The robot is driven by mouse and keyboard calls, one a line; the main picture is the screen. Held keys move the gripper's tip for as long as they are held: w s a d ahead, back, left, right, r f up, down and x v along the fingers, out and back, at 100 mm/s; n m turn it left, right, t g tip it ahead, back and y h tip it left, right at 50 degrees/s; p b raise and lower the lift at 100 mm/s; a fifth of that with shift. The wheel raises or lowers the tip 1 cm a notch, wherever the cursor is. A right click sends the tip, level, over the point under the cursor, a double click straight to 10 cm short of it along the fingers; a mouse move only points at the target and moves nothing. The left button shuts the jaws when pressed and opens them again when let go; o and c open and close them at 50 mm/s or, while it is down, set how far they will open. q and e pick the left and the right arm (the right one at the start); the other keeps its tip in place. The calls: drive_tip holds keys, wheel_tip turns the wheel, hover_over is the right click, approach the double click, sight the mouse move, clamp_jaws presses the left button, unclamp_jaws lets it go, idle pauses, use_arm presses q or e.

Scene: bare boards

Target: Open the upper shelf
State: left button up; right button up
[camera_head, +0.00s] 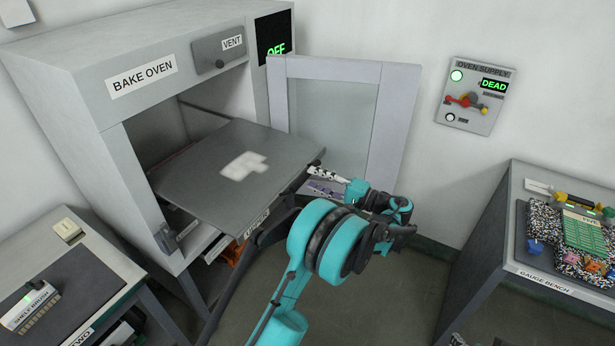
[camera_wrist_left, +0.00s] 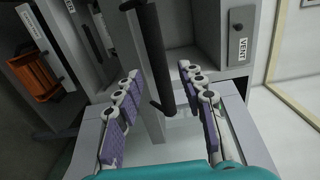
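The bake oven (camera_head: 84,82) stands at the left with its glass-paned door (camera_head: 390,120) swung open. A dark grey shelf (camera_head: 205,195) sticks out of the oven's opening, with a pale patch on top and a partly hidden label on its front edge. My left gripper (camera_head: 322,180) is at the shelf's right front edge. In the left wrist view my left gripper (camera_wrist_left: 165,112) is open, with its purple-padded fingers apart. A dark handle bar (camera_wrist_left: 150,45) runs into the gap between them; I cannot tell whether they touch it. My right gripper is not in view.
The open door stands close behind my left gripper. A gauge bench (camera_head: 560,280) with parts is at the right, and a worktable (camera_head: 75,275) is at the lower left. An oven supply panel (camera_head: 472,95) reading DEAD is on the wall. Floor shows between oven and bench.

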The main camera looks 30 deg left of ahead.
use_arm(q)
drive_tip(key=d, duration=0.8)
drive_tip(key=shift+s, duration=0.35)
drive_tip(key=s+a+r+m+t+h, duration=0.2)
drive_tip(key=s+a+h, duration=0.4)
drive_tip(key=s+h, duration=0.3)
drive_tip(key=s+d+f+n+t+h, duration=0.1)
drive_tip(key=s+d+h, duration=0.3)
drive_tip(key=s, duration=0.5)
drive_tip(key=s+d+f+n+t+h, duration=0.1)
drive_tip(key=s+d+f+t+h, duration=0.2)
drive_tip(key=s, duration=0.6)
drive_tip(key=shift+s+d+f+n+h, duration=0.45)
drive_tip(key=shift+d+h, duration=0.55)
drive_tip(key=shift+d, duration=0.35)
